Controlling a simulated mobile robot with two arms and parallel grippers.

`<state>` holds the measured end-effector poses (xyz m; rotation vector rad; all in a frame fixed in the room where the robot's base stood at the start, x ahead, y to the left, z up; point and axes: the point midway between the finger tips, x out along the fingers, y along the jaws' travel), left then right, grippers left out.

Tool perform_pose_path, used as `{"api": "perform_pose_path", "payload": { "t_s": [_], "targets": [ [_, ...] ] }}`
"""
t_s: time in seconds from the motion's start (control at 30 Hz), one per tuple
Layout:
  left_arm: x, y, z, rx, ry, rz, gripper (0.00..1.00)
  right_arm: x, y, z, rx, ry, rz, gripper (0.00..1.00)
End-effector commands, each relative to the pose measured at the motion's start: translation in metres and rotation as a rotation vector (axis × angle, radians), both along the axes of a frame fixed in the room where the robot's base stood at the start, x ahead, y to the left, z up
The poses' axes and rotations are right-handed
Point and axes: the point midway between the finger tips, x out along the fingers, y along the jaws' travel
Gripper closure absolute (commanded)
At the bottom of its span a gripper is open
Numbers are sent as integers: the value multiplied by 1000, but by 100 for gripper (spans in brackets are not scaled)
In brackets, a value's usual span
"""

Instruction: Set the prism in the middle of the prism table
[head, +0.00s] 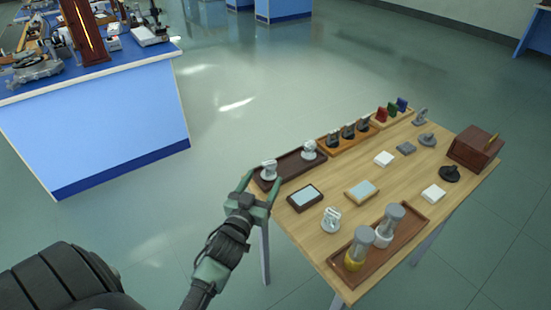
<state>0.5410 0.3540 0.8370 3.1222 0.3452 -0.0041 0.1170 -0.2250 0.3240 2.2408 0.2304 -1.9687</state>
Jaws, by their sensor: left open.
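Small clear glass pieces on pale round mounts are on the wooden table: one (269,170) at the near end of a dark tray, another (309,150) further along it, and a third (331,218) on the bare tabletop. I cannot tell for sure which is the prism. A grey spectrometer-like instrument (35,70) stands on the blue bench at the far left; its prism table is too small to make out. My left gripper (262,184) is open and empty, at the wooden table's left corner, its fingers around or just before the near mount. My right gripper is out of view.
The wooden table (400,190) also holds a brown tray (390,250) with two capped jars, a tray of dark mounts (348,131), coloured pieces, and a brown box (475,148). Open floor (260,80) lies between it and the blue bench (100,130).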

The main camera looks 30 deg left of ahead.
Motion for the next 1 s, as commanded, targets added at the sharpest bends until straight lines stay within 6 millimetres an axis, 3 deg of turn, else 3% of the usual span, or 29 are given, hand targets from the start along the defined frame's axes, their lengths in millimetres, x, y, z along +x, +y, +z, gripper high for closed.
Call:
{"api": "perform_pose_path", "payload": {
  "t_s": [0.37, 0.6, 0.87, 1.0],
  "targets": [
    [42, 14, -3, 4, -1, -1, 33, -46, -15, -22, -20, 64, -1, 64],
    [71, 22, -3, 2, 1, -1, 33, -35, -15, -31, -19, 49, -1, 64],
    [73, 23, -1, 1, 2, -1, 33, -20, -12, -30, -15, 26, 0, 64],
    [73, 23, -2, 1, 2, -1, 69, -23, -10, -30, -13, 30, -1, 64]
  ]
}}
